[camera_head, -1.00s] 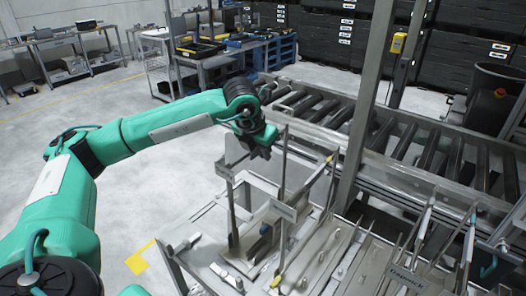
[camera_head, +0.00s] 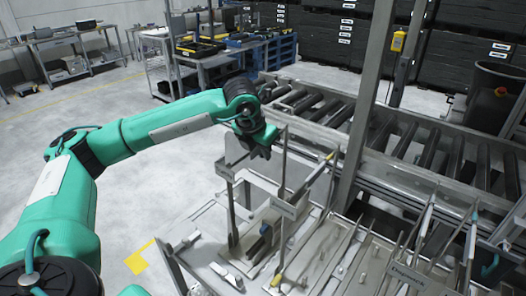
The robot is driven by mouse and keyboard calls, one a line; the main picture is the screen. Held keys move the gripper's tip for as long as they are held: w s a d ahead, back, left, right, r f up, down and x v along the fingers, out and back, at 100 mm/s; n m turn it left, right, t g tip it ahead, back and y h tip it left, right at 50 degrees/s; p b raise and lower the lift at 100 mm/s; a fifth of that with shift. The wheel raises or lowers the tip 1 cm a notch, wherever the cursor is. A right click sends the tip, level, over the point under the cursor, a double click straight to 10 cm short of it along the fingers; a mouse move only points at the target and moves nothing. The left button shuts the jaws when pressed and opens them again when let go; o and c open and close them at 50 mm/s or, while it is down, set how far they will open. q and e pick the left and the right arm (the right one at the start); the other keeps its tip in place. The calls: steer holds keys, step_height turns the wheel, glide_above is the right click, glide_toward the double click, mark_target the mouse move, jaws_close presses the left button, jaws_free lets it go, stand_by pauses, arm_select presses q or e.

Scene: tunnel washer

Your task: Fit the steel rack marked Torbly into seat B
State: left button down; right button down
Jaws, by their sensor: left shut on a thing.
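My left gripper (camera_head: 262,150) is at the end of the green arm, over the back of the steel fixture table. It is shut on a thin grey steel piece (camera_head: 283,160) that stands upright beneath and beside it; the jaws partly hide the grip. Small labels show on the fixture at the left (camera_head: 225,172) and the middle (camera_head: 283,208), too small to read. A larger marked plate (camera_head: 408,271) lies at the lower right, its lettering hard to read. I cannot pick out the Torbly marking or seat B. My right gripper is not in view.
A roller conveyor (camera_head: 325,108) runs behind the fixture, with a steel post (camera_head: 365,110) between them. Black crates (camera_head: 455,60) stand at the back right. Tables with tools (camera_head: 215,55) stand farther back.

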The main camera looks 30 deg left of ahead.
arm_select(q)
steer(key=c, duration=1.5)
jaws_free()
steer(key=shift+o, duration=0.2)
steer(key=shift+s+f, duration=0.1)
steer(key=shift+f, duration=0.05)
steer(key=shift+s+r, duration=0.1)
steer(key=shift+r, duration=0.35)
steer(key=b+v, duration=0.2)
steer(key=v, duration=0.9)
steer(key=shift+s+r+b, duration=0.15)
steer(key=shift+r+b, duration=0.15)
steer(key=shift+b, duration=0.05)
steer(key=shift+s+r, duration=0.25)
steer(key=shift+r, duration=0.45)
